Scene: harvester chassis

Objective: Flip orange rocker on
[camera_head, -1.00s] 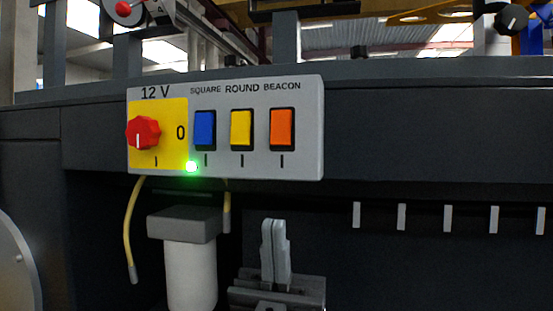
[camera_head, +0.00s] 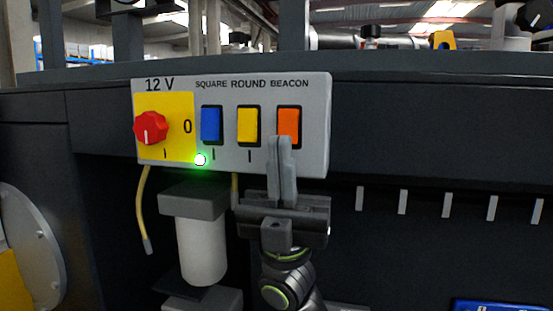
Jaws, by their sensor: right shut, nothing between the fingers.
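The orange rocker (camera_head: 288,121) is the rightmost of three rockers on the grey switch panel (camera_head: 318,140), under the word BEACON. My right gripper (camera_head: 281,142) is shut and empty. It points up, its fingertips in front of the lower part of the orange rocker and hiding that part. I cannot tell whether the fingertips touch the rocker. My left gripper is out of view.
A blue rocker (camera_head: 211,125) and a yellow rocker (camera_head: 248,126) sit left of the orange one. A red knob (camera_head: 151,128) and a lit green lamp (camera_head: 200,160) are further left. A white cylinder (camera_head: 201,250) with a grey cap hangs below the panel.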

